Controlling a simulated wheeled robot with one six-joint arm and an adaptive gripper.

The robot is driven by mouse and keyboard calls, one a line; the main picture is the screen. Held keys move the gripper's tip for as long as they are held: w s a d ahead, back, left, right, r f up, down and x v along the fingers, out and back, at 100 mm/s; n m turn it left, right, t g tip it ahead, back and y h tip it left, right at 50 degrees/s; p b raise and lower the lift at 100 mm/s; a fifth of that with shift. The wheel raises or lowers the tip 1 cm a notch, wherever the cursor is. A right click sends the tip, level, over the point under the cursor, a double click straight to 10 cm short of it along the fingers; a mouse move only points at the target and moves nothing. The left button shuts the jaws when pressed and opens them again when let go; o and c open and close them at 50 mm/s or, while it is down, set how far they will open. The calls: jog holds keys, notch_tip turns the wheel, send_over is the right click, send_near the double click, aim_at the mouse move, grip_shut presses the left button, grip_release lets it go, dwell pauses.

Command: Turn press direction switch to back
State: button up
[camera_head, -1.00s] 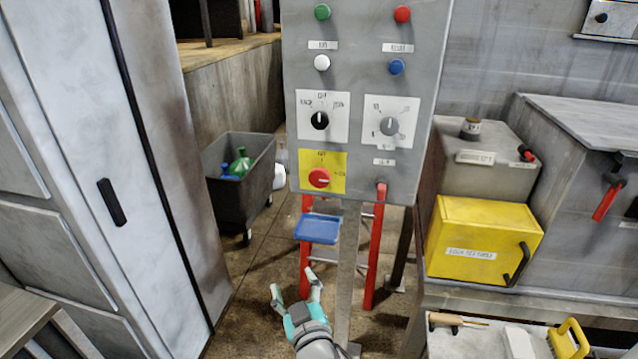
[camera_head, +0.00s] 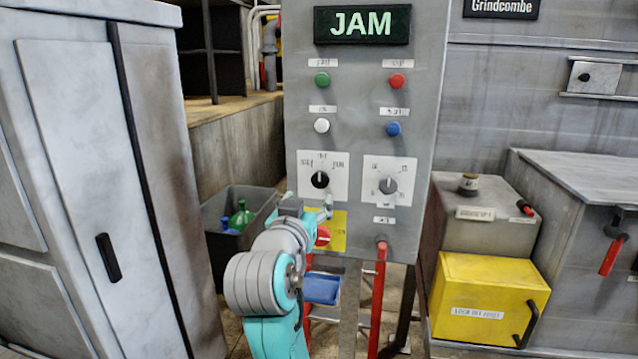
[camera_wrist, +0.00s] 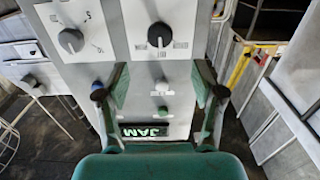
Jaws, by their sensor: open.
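The switch is a black knob (camera_head: 320,180) on a white plate on the grey control panel, with small blurred labels at its left, top and right. Its white pointer is upright, toward the top label. In the wrist view the panel appears upside down, and the black knob (camera_wrist: 159,35) is at top centre. My gripper (camera_head: 308,205) is in front of the panel, just below the knob. In the wrist view the fingers of my gripper (camera_wrist: 160,93) are wide apart and empty, and the knob lies beyond their tips, apparently untouched.
A grey knob (camera_head: 388,186) is to the right. A red knob (camera_head: 322,235) on a yellow plate is below, partly hidden by my arm. Green (camera_head: 322,79), red (camera_head: 397,80), white (camera_head: 322,126) and blue (camera_head: 393,129) buttons are above, under a "JAM" display (camera_head: 362,24).

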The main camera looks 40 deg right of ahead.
aim_at(319, 182)
jog(key=x, duration=1)
jog(key=shift+w+d, duration=0.25)
jog(key=c, duration=1.1)
jog(key=shift+c, duration=0.2)
jog(key=shift+n, duration=0.3)
jog(key=n, duration=0.4)
jog(key=shift+n, duration=2.6)
